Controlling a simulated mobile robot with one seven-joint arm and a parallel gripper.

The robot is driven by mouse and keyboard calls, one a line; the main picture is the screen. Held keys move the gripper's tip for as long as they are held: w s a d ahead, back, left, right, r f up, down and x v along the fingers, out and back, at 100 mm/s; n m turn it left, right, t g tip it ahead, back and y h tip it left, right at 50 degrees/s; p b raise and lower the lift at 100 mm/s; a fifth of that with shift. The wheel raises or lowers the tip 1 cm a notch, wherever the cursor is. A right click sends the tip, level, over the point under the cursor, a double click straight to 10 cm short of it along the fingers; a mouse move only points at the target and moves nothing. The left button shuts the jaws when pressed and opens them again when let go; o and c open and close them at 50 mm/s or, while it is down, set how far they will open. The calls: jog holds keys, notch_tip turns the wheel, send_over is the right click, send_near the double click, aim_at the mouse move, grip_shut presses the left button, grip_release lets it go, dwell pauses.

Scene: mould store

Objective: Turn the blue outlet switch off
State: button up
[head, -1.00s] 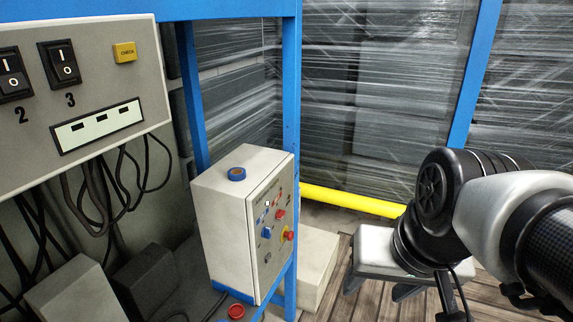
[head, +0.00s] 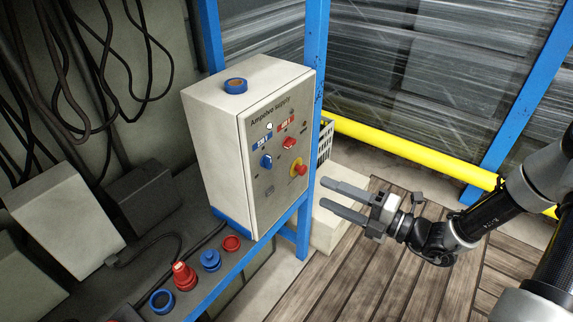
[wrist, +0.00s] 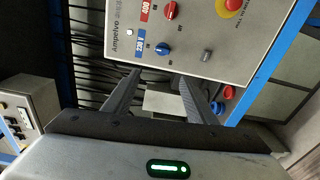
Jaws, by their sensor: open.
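The pale supply box (head: 218,150) stands on the blue-framed shelf, its control panel facing right. The blue outlet switch (head: 266,161) is a knob low on the panel's left; it also shows in the wrist view (wrist: 162,49), upper middle. I cannot tell which way its handle points. A red switch (head: 289,142) and a red stop button on a yellow disc (head: 300,169) sit right of it. My gripper (head: 324,196) is open and empty, right of the box and apart from the panel. In the wrist view its fingers (wrist: 160,80) point toward the panel, just below the blue switch.
A blue frame post (head: 315,65) rises just behind the panel's right edge. A yellow pipe (head: 400,155) runs behind. Planked floor (head: 345,285) is clear below the gripper.

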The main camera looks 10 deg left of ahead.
jog(key=m, duration=0.1)
jog(key=t+b, duration=0.1)
jog(key=b, duration=0.1)
send_near(271, 164)
jog(key=x, duration=0.8)
jog(key=c, duration=1.1)
